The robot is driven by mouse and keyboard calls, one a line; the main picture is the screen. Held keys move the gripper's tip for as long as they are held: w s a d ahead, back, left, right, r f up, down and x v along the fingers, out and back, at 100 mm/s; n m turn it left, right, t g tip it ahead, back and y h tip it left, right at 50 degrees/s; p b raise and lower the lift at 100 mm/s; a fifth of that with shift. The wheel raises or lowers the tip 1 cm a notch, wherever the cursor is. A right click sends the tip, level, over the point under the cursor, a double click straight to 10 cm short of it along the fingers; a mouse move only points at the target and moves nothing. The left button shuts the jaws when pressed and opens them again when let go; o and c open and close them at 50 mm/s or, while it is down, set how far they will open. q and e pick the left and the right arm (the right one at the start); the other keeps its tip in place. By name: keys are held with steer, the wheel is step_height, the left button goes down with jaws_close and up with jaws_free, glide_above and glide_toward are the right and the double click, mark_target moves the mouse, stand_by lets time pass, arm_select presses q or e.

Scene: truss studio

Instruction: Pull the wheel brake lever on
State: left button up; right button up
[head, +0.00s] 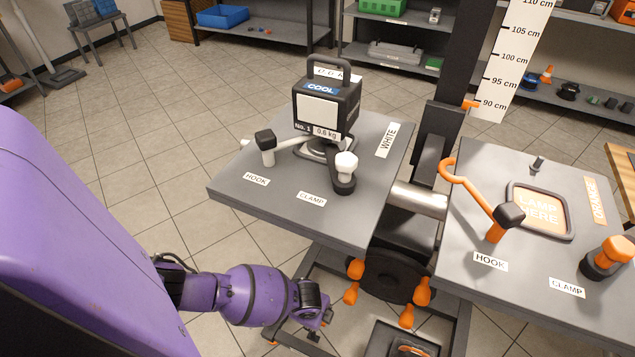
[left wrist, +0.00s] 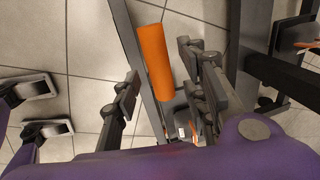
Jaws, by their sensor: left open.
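In the left wrist view an orange cylindrical grip (left wrist: 155,62) lies along a dark bar; it looks like the brake lever's handle, but I cannot tell for certain. The two fingers of my left gripper (left wrist: 160,72) are spread on either side of it, open, with nothing clamped. In the head view my left gripper (head: 318,318) is low, beneath the front edge of the white-labelled table. The lever is not clearly seen there, and the arm and table hide part of that area. My right gripper is in neither view.
A lamp (head: 325,108) stands on the left tabletop (head: 235,180), beside a hook and a clamp. The right tabletop (head: 560,300) has an orange hook (head: 475,195) and clamp. Several orange knobs (head: 355,268) surround a dark hub below the tables. Tiled floor is open at the left.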

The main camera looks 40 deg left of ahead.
arm_select(q)
steer(key=shift+w+f+b, duration=0.15)
steer(key=shift+f+b, duration=0.05)
steer(key=shift+f, duration=0.55)
steer(key=shift+w+f+b, duration=0.15)
steer(key=shift+f+b, duration=0.05)
steer(key=shift+f, duration=0.55)
steer(key=shift+a, duration=0.1)
jaws_close()
